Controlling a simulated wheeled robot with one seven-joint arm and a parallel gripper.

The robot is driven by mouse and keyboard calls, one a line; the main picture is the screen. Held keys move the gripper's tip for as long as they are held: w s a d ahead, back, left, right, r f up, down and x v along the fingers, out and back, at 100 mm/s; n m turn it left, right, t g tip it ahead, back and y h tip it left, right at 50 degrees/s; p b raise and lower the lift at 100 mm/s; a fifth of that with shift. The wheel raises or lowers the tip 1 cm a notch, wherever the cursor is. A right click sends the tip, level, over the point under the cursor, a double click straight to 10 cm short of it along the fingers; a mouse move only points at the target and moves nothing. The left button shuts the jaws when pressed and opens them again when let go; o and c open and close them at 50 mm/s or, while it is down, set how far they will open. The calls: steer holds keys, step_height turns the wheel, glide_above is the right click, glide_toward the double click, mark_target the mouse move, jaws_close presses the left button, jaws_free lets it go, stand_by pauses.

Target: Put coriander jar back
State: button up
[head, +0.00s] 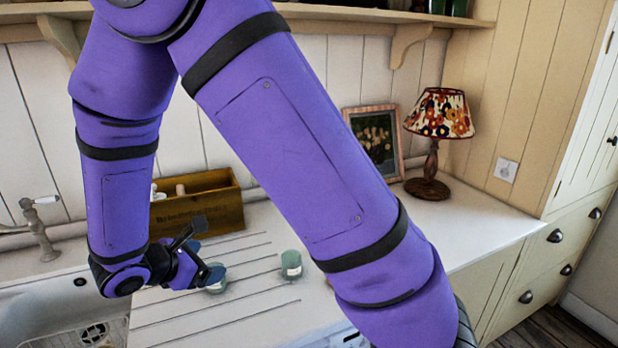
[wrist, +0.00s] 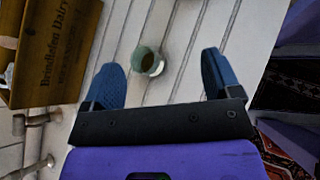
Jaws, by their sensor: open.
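My gripper (head: 207,268) is low over the ridged white drainboard, its two blue fingers open and apart. In the wrist view, a small greenish jar (wrist: 146,59) with a dark round middle stands between and slightly beyond the open fingertips, with no clear contact. No label is readable, so I cannot tell which is the coriander jar.
A wooden box (head: 205,213) with small items in it stands behind my gripper against the wall. It also shows at left in the wrist view (wrist: 55,50). A lamp (head: 430,160) and picture frame (head: 375,140) stand at the back right. The sink and tap (head: 42,232) are left.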

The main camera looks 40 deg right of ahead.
steer(key=s+d+r+m+t+y, duration=0.1)
steer(key=s+d+r+m+y, duration=0.4)
steer(key=s+r+m, duration=0.4)
steer(key=s+d+r+m+t+y, duration=0.1)
steer(key=s+d+r+m+y, duration=0.4)
steer(key=s+r+m, duration=0.4)
steer(key=s+d+r, duration=0.1)
steer(key=s+r, duration=0.2)
steer(key=r, duration=0.2)
steer(key=shift+s+r+y, duration=0.3)
steer(key=shift+r, duration=0.05)
